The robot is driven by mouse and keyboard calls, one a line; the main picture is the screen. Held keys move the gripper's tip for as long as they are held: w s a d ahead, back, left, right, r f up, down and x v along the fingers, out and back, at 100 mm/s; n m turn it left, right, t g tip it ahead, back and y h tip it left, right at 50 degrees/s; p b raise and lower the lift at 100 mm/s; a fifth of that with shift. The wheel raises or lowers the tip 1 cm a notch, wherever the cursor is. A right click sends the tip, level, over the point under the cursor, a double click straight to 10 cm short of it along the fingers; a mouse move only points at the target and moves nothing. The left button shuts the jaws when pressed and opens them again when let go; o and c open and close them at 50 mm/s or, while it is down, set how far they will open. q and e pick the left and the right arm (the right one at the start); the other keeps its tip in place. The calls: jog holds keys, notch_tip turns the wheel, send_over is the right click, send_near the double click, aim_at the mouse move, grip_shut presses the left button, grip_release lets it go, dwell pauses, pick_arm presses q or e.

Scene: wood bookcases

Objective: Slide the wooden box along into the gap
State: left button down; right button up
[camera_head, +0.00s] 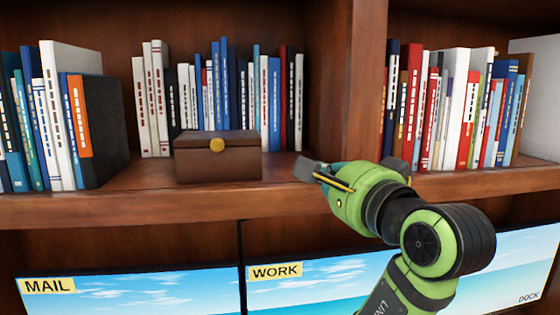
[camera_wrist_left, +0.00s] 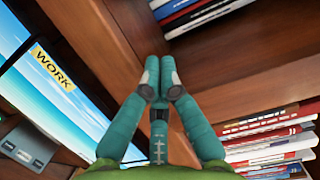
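The dark brown wooden box (camera_head: 217,164) with a round gold clasp stands upright on the shelf in the head view, in front of a row of books. Bare shelf shows on both sides of it, towards a large black book (camera_head: 103,130) on the left and the upright divider (camera_head: 345,100) on the right. My left gripper (camera_head: 306,168) is at the shelf's front edge, right of the box and apart from it, pointing left. In the left wrist view its two fingers (camera_wrist_left: 159,78) are together with nothing seen between them. I cannot make out the box there. My right gripper is not in view.
Books (camera_head: 230,95) line the back behind the box. The right compartment holds more books (camera_head: 455,110). Below the shelf are screens labelled MAIL (camera_head: 110,295) and WORK (camera_head: 330,270). The divider stands close behind my left gripper.

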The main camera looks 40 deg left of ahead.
aim_at(277, 176)
pick_arm(q)
jog(key=p+x, duration=0.1)
jog(key=x, duration=0.2)
jog(key=p+x, duration=0.2)
jog(key=x, duration=0.1)
jog(key=p+x, duration=0.2)
jog(key=x, duration=0.1)
jog(key=shift+r, duration=0.3)
jog(key=s+a+p, duration=0.2)
jog(key=shift+a+f, duration=0.2)
jog(key=shift+a, duration=0.1)
jog(key=shift+s+a, duration=0.25)
jog(key=shift+s, duration=0.2)
jog(key=shift+f, duration=0.1)
jog(key=shift+w, duration=0.15)
